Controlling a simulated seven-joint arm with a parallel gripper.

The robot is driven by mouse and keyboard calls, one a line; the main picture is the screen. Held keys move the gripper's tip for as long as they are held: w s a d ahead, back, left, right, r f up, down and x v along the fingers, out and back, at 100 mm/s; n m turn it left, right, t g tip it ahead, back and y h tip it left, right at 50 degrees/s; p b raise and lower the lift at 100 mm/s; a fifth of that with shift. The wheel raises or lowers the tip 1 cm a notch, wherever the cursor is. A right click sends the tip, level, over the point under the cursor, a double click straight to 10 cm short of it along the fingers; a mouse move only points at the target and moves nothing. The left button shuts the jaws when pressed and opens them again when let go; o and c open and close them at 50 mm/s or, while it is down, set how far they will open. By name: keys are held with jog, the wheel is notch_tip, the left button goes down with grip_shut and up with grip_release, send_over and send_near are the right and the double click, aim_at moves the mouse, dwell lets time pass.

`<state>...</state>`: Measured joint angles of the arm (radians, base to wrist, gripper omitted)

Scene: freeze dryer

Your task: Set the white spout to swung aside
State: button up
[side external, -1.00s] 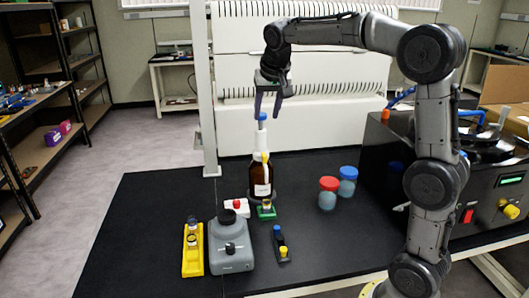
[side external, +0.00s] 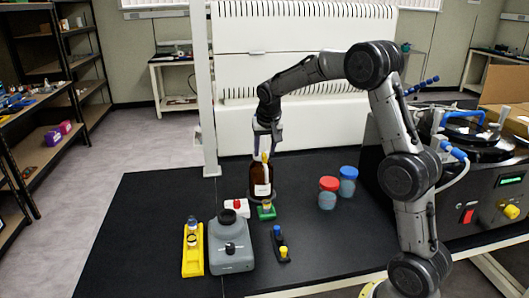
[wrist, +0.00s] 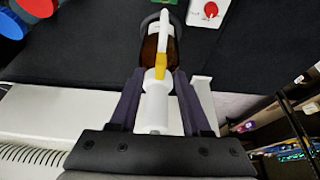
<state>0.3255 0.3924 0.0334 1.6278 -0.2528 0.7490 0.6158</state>
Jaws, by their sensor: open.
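A brown bottle (side external: 258,172) with a white label stands upright on the bench and carries a white dispenser (wrist: 156,105) on its neck. In the wrist view a yellow piece (wrist: 160,66) sits on the dispenser's front, and the narrow white spout (wrist: 166,30) runs from it over the bottle. My gripper (side external: 267,138) is pointed down around the dispenser's upper part. In the wrist view its two dark fingers (wrist: 160,100) are apart, one on each side of the white body, with visible gaps. The dispenser's blue top is hidden by my gripper.
A green block (side external: 266,212), a white block with a red button (side external: 236,208) and a grey device (side external: 230,246) stand in front of the bottle. Red-lidded (side external: 328,194) and blue-lidded (side external: 347,182) jars stand to its right. A white post (side external: 203,90) rises behind left.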

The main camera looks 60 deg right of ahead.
jog(key=shift+x, duration=0.8)
jog(key=shift+c, duration=0.3)
grip_shut()
dwell(0.7)
